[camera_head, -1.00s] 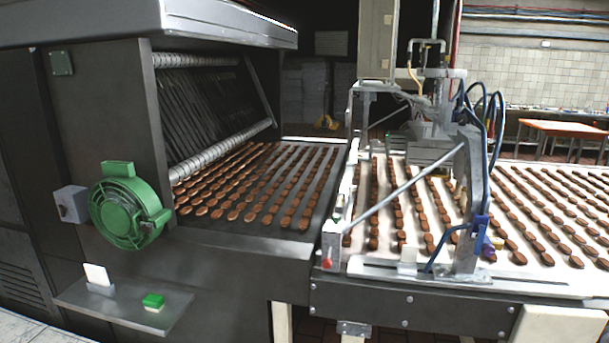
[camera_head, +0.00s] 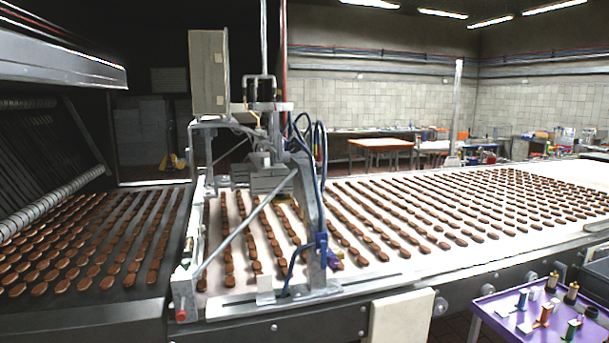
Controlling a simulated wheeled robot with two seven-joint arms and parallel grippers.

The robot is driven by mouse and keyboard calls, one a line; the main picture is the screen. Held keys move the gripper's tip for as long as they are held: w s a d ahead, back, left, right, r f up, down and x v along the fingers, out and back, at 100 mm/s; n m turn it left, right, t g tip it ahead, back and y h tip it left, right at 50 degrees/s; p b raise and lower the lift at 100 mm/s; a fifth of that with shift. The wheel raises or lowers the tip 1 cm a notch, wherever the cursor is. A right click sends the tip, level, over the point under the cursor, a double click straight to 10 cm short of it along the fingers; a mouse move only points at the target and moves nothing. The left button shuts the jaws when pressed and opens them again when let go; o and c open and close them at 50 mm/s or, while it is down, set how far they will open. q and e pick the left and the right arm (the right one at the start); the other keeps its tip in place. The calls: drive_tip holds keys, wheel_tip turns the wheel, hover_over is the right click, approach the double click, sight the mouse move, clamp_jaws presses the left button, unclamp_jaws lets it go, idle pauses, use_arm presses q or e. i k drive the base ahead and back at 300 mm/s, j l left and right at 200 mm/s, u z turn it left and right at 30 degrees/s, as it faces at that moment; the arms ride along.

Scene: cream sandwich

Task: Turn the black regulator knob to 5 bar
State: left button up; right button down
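I cannot make out a black regulator knob or a pressure scale in the head view. The cream depositing machine (camera_head: 308,215) with blue hoses (camera_head: 318,145) stands over the conveyor left of centre. Small blue and purple fittings (camera_head: 325,255) sit low on its frame. Small parts with dark tops (camera_head: 572,291) stand on a purple table (camera_head: 488,301) at the lower right, too small to identify. Neither of my grippers shows.
A white conveyor (camera_head: 400,275) with rows of brown biscuits runs to the right. The dark oven belt (camera_head: 90,309) lies at left. An orange table (camera_head: 380,144) and cluttered benches stand at the back wall.

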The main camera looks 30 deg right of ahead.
sight(292, 147)
drive_tip(key=l+u, duration=0.2)
drive_tip(key=l, duration=1.3)
drive_tip(key=i, duration=0.05)
